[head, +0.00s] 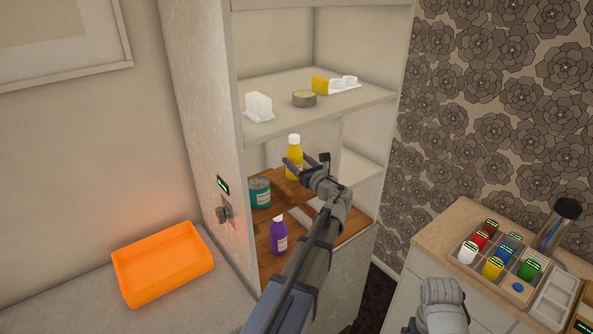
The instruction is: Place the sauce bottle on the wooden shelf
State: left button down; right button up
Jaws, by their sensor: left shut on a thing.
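A yellow bottle with a white cap (294,163), which I take to be the sauce bottle, stands upright inside the cabinet at the raised wooden shelf (292,194). My left gripper (299,165) reaches in from the front and is shut on this bottle. I cannot tell whether the bottle's base touches the wood. A teal can (260,192) is left of it. A purple bottle with a white cap (279,237) stands lower down, in front. My left arm hides part of the lower wooden board. Part of my right arm shows at the bottom right, but no fingers are visible.
The shelf above (330,98) holds a white container (259,106), a shallow tin (304,98) and a yellow item (320,85) beside small white cups. An orange tray (163,262) lies at left. A counter at right holds a sectioned box of small jars (497,258).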

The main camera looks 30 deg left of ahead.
pick_arm(q)
jog(key=shift+w+a+f+b, duration=0.15)
jog(key=shift+f+b, duration=0.25)
jog(key=shift+f, duration=0.5)
jog(key=shift+r, duration=0.1)
pick_arm(e)
jog(key=shift+f, duration=0.75)
pick_arm(q)
jog(key=shift+c, duration=0.2)
grip_release()
pick_arm(e)
jog(key=shift+f, duration=0.2)
jog(key=shift+r, duration=0.1)
pick_arm(q)
jog(key=shift+r+p, duration=0.15)
jog(key=shift+p, duration=0.15)
jog(key=v, duration=1.2)
pick_arm(e)
jog(key=shift+r, duration=0.1)
